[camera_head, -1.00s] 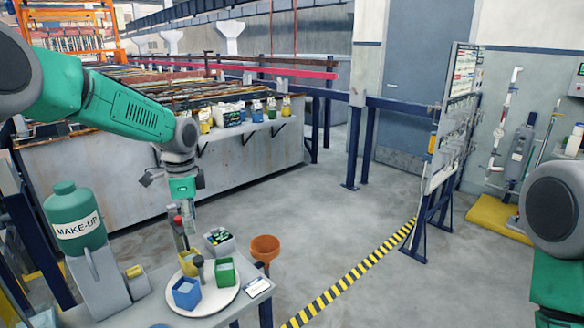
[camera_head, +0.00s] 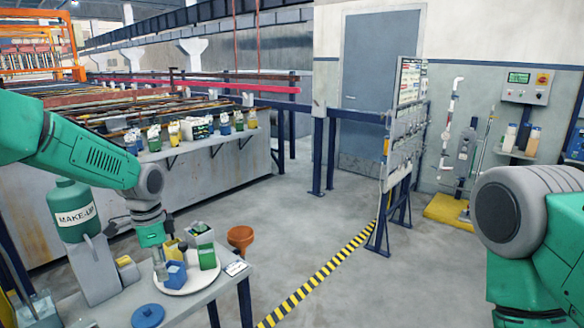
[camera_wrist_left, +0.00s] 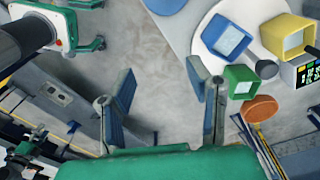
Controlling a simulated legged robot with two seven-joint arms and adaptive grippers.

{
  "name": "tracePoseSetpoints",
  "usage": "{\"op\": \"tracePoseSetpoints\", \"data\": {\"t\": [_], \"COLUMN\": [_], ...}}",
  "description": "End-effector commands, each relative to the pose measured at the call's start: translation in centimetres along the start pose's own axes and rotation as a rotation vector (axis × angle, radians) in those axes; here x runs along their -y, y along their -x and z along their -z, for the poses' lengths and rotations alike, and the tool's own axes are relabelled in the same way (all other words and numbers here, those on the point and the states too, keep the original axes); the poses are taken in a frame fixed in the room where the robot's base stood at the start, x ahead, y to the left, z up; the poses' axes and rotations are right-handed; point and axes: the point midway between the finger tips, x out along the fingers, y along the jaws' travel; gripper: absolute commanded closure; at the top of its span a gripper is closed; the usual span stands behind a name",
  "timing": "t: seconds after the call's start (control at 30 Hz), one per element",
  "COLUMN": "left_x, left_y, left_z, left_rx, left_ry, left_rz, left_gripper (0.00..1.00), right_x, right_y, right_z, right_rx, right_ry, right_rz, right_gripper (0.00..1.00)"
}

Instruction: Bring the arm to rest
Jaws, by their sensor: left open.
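My left arm (camera_head: 85,150) reaches in from the left in the head view, bent down at the wrist. Its gripper (camera_wrist_left: 163,105) is open and empty in the wrist view, with bare floor between the fingers. In the head view the green gripper body (camera_head: 150,234) is just left of and above the containers on the table; its fingertips are hard to make out there. My right arm (camera_head: 525,225) shows at the right edge, with its gripper out of view.
A table (camera_head: 105,302) holds a round white tray (camera_head: 192,291) with blue (camera_head: 176,276), green (camera_head: 208,259) and yellow containers. A MAKE-UP bottle (camera_head: 75,208), blue disc (camera_head: 148,316) and orange funnel (camera_head: 240,238) are near.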

Motion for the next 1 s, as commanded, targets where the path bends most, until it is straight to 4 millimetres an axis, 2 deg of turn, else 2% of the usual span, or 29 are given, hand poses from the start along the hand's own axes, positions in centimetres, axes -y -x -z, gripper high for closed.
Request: {"op": "tracePoseSetpoints", "data": {"t": [0.03, 0.17, 0.27, 0.37, 0.47, 0.5, 0.57, 0.6, 0.73, 0.8, 0.9, 1.0], "left_x": [-0.8, -2.8, -4.8, -7.5, -11.6, -13.6, -16.7, -18.9, -26.0, -29.6, -33.3, -35.5], "left_y": [-1.6, -5.2, -8.7, -13.0, -18.7, -21.1, -24.4, -26.3, -31.5, -33.2, -34.2, -34.2], "left_z": [0.0, 0.1, 0.0, -0.3, -1.4, -2.1, -3.4, -4.5, -8.9, -11.6, -14.9, -17.2], "left_rx": [-0.001, -0.016, -0.027, -0.04, -0.05, -0.054, -0.057, -0.057, -0.049, -0.039, -0.028, -0.023], "left_ry": [0.01, 0.055, 0.102, 0.165, 0.263, 0.314, 0.397, 0.454, 0.656, 0.765, 0.891, 0.975], "left_rz": [-0.007, -0.013, -0.023, -0.034, -0.053, -0.06, -0.067, -0.069, -0.06, -0.042, -0.007, 0.025], "left_gripper": [0.55, 0.55, 0.55, 0.55, 0.55, 0.55, 0.55, 0.55, 0.55, 0.55, 0.55, 0.55], "right_x": [0.0, 0.0, 0.0, 0.0, 0.0, 0.0, 0.1, 0.1, 0.1, 0.1, 0.1, 0.1], "right_y": [-0.5, -1.2, -2.0, -3.0, -4.4, -5.0, -6.0, -6.7, -8.9, -10.0, -11.3, -12.0], "right_z": [0.0, -0.1, -0.1, -0.2, -0.3, -0.3, -0.3, -0.4, -0.5, -0.6, -0.6, -0.7], "right_rx": [0.0, 0.0, 0.0, 0.0, 0.001, 0.001, 0.001, 0.001, 0.0, 0.001, 0.001, 0.001], "right_ry": [0.0, 0.0, 0.0, 0.0, 0.0, 0.0, 0.0, 0.0, 0.0, 0.0, 0.0, 0.0], "right_rz": [0.0, 0.0, 0.0, 0.0, 0.0, 0.0, 0.0, 0.0, 0.0, 0.0, 0.0, 0.0], "right_gripper": [0.61, 0.61, 0.61, 0.61, 0.61, 0.61, 0.61, 0.61, 0.61, 0.61, 0.61, 0.61]}}
